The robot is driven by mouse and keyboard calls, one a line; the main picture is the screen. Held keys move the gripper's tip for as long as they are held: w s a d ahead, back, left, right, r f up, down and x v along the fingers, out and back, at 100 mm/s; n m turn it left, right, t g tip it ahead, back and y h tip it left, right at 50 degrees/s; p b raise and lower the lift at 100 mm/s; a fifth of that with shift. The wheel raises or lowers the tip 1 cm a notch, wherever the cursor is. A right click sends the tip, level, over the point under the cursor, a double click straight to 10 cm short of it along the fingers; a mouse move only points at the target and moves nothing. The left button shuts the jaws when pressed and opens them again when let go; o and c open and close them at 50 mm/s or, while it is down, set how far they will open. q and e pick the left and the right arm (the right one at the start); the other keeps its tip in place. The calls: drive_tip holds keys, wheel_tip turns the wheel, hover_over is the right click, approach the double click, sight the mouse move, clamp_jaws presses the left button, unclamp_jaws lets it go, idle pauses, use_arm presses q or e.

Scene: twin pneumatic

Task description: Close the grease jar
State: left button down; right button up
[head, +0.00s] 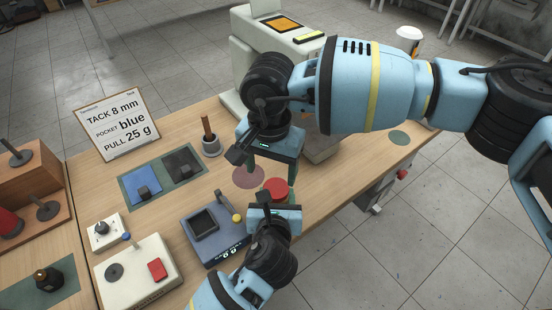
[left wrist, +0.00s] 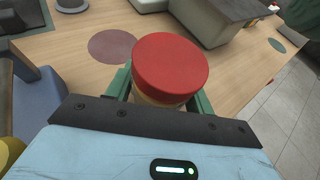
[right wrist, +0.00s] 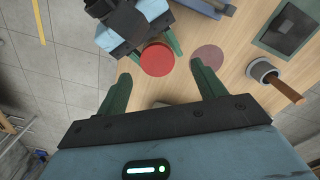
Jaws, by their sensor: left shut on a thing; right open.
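The grease jar has a round red lid (head: 277,188) on a tan body (left wrist: 155,99), most of which is hidden. The lid sits on top of the body; I cannot tell how tightly. My left gripper (head: 275,203) is shut on the jar, its green fingers on either side of the body below the lid in the left wrist view (left wrist: 163,97). My right gripper (head: 271,179) is open and empty, just above and behind the lid. In the right wrist view the red lid (right wrist: 157,60) shows between and beyond its spread fingers (right wrist: 161,82).
A dull red round mark (head: 248,176) lies on the table beside the jar. A cup with a brown-handled tool (head: 211,146), blue and dark pads (head: 140,187), and a blue-grey scale-like device (head: 214,236) stand left. A large pale machine (head: 244,55) stands behind my right arm.

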sight(276, 188)
drive_tip(key=shift+w+d+r+n, duration=0.25)
drive_tip(key=shift+r+n, duration=0.2)
drive_tip(key=shift+n, duration=0.2)
drive_tip(key=shift+w+d+r+n, duration=0.1)
drive_tip(key=shift+d+r+n, duration=0.15)
drive_tip(key=shift+r+n, duration=0.3)
drive_tip(key=shift+f, duration=0.15)
drive_tip(key=shift+f, duration=4)
drive_tip(key=c, duration=1)
drive_tip(key=m, duration=0.6)
drive_tip(key=o, duration=1.1)
